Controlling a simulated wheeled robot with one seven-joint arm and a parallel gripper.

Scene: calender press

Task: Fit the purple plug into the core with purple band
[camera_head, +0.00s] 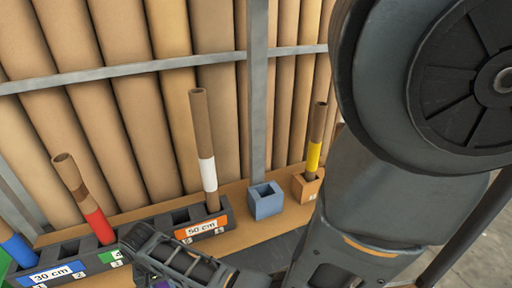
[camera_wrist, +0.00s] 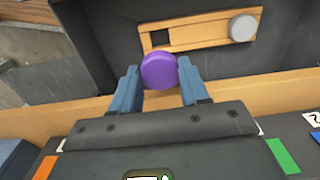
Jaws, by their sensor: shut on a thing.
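The purple plug (camera_wrist: 158,71) is a round disc held between the two blue-grey fingers of my gripper (camera_wrist: 160,86) in the wrist view. My gripper is shut on it, above a wooden ledge. In the head view, my dark wrist and hand reach in at the bottom centre, with a small purple patch at the lower edge; I cannot tell what that patch is. I see no core that is clearly purple-banded. The cores in sight have a red band (camera_head: 99,226), a white band (camera_head: 208,174), a yellow band (camera_head: 313,156) and a blue band (camera_head: 18,250).
A wooden strip (camera_wrist: 200,35) with a square hole and a grey round plug (camera_wrist: 241,27) lies beyond my fingers. The cores stand in dark racks labelled 30 cm (camera_head: 57,273) and 50 cm (camera_head: 201,229). A blue box (camera_head: 265,203) stands beside them. Large tubes line the back behind metal rails.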

